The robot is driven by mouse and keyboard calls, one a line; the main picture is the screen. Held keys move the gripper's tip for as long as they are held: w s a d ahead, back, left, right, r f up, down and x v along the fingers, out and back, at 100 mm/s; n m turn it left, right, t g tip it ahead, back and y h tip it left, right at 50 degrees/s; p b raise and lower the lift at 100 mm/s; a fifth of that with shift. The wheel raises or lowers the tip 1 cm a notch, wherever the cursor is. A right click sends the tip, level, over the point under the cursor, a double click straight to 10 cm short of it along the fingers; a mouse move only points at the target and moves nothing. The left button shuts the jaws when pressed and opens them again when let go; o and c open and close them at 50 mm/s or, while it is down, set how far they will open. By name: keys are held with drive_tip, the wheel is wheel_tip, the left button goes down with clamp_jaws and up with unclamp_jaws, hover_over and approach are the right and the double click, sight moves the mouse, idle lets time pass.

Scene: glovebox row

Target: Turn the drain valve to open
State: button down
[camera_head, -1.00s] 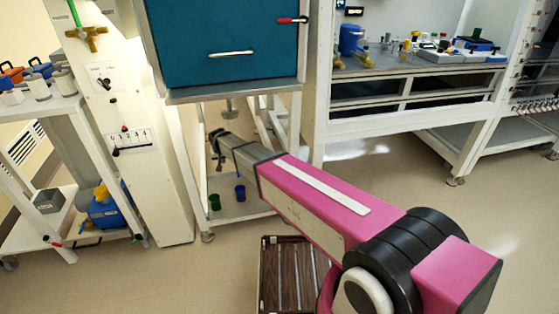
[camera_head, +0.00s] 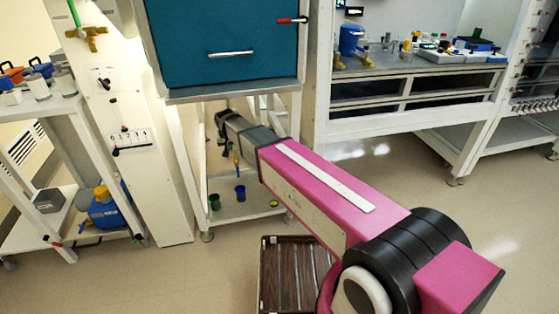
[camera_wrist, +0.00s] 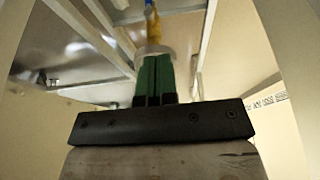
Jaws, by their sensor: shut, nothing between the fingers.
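In the wrist view, my gripper (camera_wrist: 154,60) shows as two green fingers pressed together, with nothing between them. Just beyond the fingertips is a small yellow fitting with a blue part (camera_wrist: 153,28), which looks like the drain valve under the cabinet. In the head view a small yellow and blue piece (camera_head: 237,162) shows just below the end of my arm. The arm hides the cabinet underside there. I cannot tell whether the fingers touch the fitting or how its handle is set.
The teal-fronted cabinet (camera_head: 225,35) is above my arm's end, with white frame legs around it. A green cup (camera_head: 214,202) and a blue cup (camera_head: 240,193) stand on the low shelf. A brown slatted crate (camera_head: 288,275) is on the floor below my arm.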

drive_tip(key=s+d+f+g, duration=0.1)
drive_tip(key=s+d, duration=0.2)
drive_tip(key=d, duration=0.8)
drive_tip(key=s+d+f+m+h, duration=0.1)
drive_tip(key=s+d+f, duration=0.1)
drive_tip(key=d, duration=0.9)
drive_tip(key=shift+s+g, duration=0.4)
drive_tip(key=shift+s, duration=0.2)
drive_tip(key=shift+f, duration=0.1)
drive_tip(key=s+d+g, duration=0.1)
drive_tip(key=s+d, duration=0.5)
drive_tip(key=d, duration=0.2)
drive_tip(key=s+d+f+m+g, duration=0.1)
drive_tip(key=s+d, duration=0.6)
drive_tip(key=d, duration=0.2)
drive_tip(key=shift+s+d+f, duration=0.15)
drive_tip(key=shift+d, duration=0.15)
